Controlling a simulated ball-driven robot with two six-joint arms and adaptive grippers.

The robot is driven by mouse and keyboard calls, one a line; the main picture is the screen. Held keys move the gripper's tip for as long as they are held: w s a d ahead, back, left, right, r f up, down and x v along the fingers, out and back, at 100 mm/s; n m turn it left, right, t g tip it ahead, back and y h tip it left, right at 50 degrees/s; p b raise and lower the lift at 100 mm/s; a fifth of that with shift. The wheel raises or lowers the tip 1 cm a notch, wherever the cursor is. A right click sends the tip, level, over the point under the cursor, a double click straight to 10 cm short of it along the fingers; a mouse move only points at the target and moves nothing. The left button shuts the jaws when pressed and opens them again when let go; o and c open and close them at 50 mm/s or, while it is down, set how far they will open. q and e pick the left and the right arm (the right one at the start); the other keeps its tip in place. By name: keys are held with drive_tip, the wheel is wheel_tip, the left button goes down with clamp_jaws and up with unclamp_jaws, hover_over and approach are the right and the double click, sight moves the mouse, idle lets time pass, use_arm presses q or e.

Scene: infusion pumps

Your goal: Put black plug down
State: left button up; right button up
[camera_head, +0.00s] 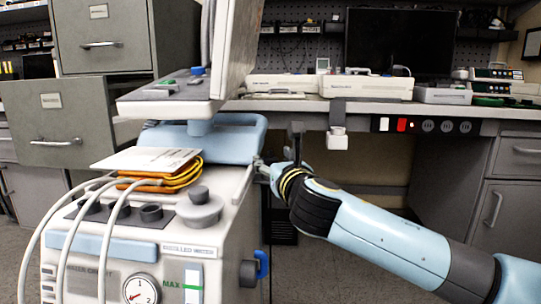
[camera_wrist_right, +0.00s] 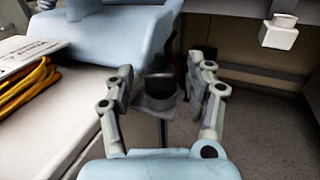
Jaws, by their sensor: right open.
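My right gripper (camera_head: 265,168) is beside the back right edge of the white machine (camera_head: 228,183), near its blue handle (camera_head: 255,128). In the right wrist view its two fingers (camera_wrist_right: 166,75) stand wide apart. A dark object (camera_wrist_right: 160,87) shows in the gap between the fingers. I cannot tell whether it is the black plug or something further back, and no contact with the fingers is visible. No black plug can be made out for certain in the head view. My left gripper is out of view.
Folded orange tubing (camera_head: 170,180) lies on the machine's top, beside dark round ports (camera_head: 151,213) and a grey cap (camera_head: 200,208). A white box (camera_head: 337,139) hangs below the counter (camera_head: 300,105). Grey cabinets (camera_head: 105,45) stand at left. Floor shows right of the machine.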

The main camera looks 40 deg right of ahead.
drive_tip(key=p+v, duration=0.1)
drive_tip(key=v, duration=0.7)
drive_tip(key=s+f+m+g+y, duration=0.1)
drive_tip(key=s+f+m+g, duration=0.25)
drive_tip(key=f, duration=0.75)
drive_tip(key=s+f+m+g+y, duration=0.15)
drive_tip(key=s+f+m, duration=0.3)
drive_tip(key=f, duration=0.55)
drive_tip(key=s+f+m+g+y, duration=0.1)
drive_tip(key=s+f+m+g, duration=0.3)
drive_tip(key=f, duration=0.7)
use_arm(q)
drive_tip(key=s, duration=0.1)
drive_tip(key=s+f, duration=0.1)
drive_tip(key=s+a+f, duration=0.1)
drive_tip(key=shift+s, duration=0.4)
use_arm(e)
drive_tip(key=s+a+f+m+g+y, duration=0.2)
drive_tip(key=s+f+m, duration=0.6)
drive_tip(key=s, duration=0.5)
drive_tip(key=s+a+f+m+g+y, duration=0.2)
drive_tip(key=s+a+f+m+g, duration=0.2)
drive_tip(key=s+f+m, duration=0.5)
drive_tip(key=s+a+f, duration=0.2)
drive_tip(key=s+f, duration=0.1)
drive_tip(key=s, duration=0.1)
drive_tip(key=shift+s+f+m+g, duration=0.3)
drive_tip(key=shift+s+f, duration=0.05)
drive_tip(key=shift+s, duration=0.05)
